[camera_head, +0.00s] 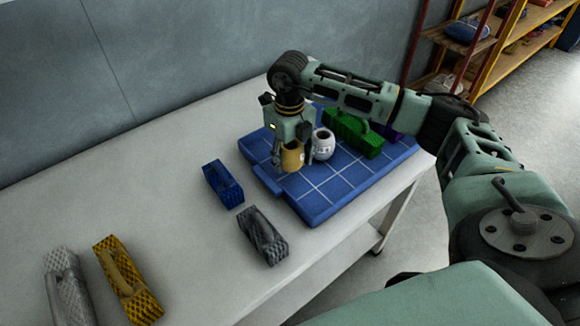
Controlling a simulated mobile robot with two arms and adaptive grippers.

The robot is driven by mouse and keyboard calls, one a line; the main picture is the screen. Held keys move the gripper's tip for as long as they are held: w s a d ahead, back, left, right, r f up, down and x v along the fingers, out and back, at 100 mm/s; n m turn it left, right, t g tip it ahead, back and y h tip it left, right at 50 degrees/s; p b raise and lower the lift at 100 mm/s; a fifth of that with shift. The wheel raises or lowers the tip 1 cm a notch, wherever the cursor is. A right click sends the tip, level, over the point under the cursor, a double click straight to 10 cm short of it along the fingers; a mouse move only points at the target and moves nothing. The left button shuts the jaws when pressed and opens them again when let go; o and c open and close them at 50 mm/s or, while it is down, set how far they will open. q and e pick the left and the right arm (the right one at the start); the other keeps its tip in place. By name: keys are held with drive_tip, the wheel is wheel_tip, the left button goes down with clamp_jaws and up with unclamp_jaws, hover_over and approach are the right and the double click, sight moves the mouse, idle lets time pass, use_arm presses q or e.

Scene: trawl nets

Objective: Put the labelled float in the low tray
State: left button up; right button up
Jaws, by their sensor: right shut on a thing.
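My right gripper (290,158) points down over the left part of the blue low tray (328,203), which has a pale grid on it. It is shut on a yellow-gold float (293,157), a small rounded piece between its fingers. I cannot tell whether the float touches the tray. A white round float (323,146) with dark marks sits on the tray just right of the gripper. Which float bears the label is too small to tell for sure. My left gripper is out of view.
A green block (352,135) and a purple one (391,130), partly hidden by my arm, lie at the tray's back right. A blue block (223,183), grey block (263,236), yellow block (127,279) and pale block (68,286) lie on the table (190,240). Shelves (480,50) stand behind.

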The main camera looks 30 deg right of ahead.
sight(290, 165)
drive_tip(key=shift+f+b, duration=0.55)
drive_tip(key=shift+f, duration=0.9)
drive_tip(key=shift+f, duration=0.15)
drive_tip(key=o, duration=0.9)
wheel_tip(290, 165, up, 12)
drive_tip(key=p, duration=0.8)
